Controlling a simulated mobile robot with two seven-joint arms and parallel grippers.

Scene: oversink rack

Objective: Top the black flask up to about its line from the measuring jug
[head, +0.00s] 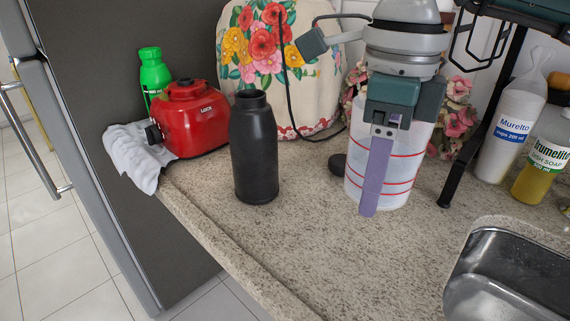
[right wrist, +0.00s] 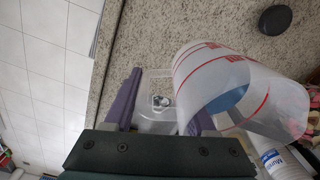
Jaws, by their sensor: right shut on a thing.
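The black flask (head: 254,150) stands upright and open on the counter, left of the jug. The measuring jug (head: 411,150) is clear with red lines and looks upright on the counter; I cannot tell whether it is lifted. My right gripper (head: 376,178) comes down from above in front of it, one purple finger hiding part of its side. In the right wrist view the fingers (right wrist: 163,92) are around the clear jug handle, shut on it. That view also shows the jug (right wrist: 250,90), with blue inside. The flask's line and level cannot be made out. My left gripper is out of view.
A red container (head: 190,125), green bottle (head: 153,75) and white cloth (head: 135,155) are left of the flask. A black disc (head: 337,165) lies beside the jug. Soap bottles (head: 508,125) and the sink (head: 510,275) are right. The front counter is clear.

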